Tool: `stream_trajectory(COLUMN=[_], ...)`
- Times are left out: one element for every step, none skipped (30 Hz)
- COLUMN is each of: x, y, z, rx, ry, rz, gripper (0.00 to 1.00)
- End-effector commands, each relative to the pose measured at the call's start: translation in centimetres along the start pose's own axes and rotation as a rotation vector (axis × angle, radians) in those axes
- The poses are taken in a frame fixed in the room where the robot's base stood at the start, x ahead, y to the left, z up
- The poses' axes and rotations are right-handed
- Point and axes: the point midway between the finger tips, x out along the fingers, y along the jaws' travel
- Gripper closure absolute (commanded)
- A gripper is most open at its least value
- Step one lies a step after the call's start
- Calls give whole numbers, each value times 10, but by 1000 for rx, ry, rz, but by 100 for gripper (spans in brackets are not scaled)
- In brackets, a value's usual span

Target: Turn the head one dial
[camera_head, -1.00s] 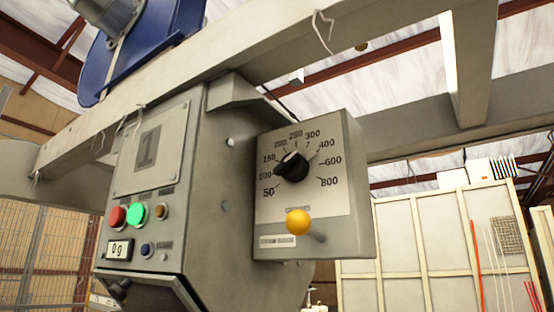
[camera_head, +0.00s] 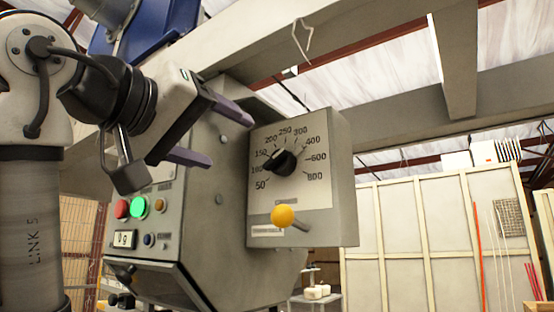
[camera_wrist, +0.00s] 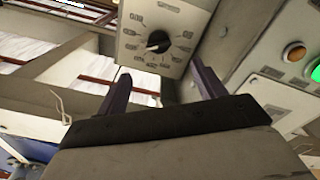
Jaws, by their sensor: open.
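The head one dial is a round black knob (camera_head: 283,162) with a pale pointer mark, on a grey box with a printed scale from 50 to 800 (camera_head: 318,190). In the wrist view the knob (camera_wrist: 158,41) sits beyond and between my two fingers. My gripper (camera_head: 212,135) is open and empty, to the left of the dial box and apart from it. Its purple fingers point toward the dial side. A yellow ball-ended lever (camera_head: 283,215) sticks out below the dial.
A grey beam (camera_head: 330,60) runs overhead. Free air lies in front of the dial.

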Motion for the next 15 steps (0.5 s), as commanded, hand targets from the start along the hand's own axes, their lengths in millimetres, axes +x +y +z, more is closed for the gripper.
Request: stream_trajectory(x=[1,2,4,7,10,16,21,26,34,40,47,56,62,69,78], y=[4,4,5,5,5,5,5,5,5,5,5,5,5,5,5], z=[1,2,2,2,2,1,1,1,1,0,0,1,0,0,0], rx=[0,0,0,0,0,0,0,0,0,-1,-1,0,0,0,0], ry=[-14,-19,-22,-22,-22,-21,-21,-21,-21,-20,-21,-21,-20,-21,-20], rz=[-2,-3,-3,-3,-3,-3,-3,-4,-4,-3,-4,-3,-3,-4,-3], gripper=[31,31,31,31,31,31,31,31,31,31,31,31,31,31,31])
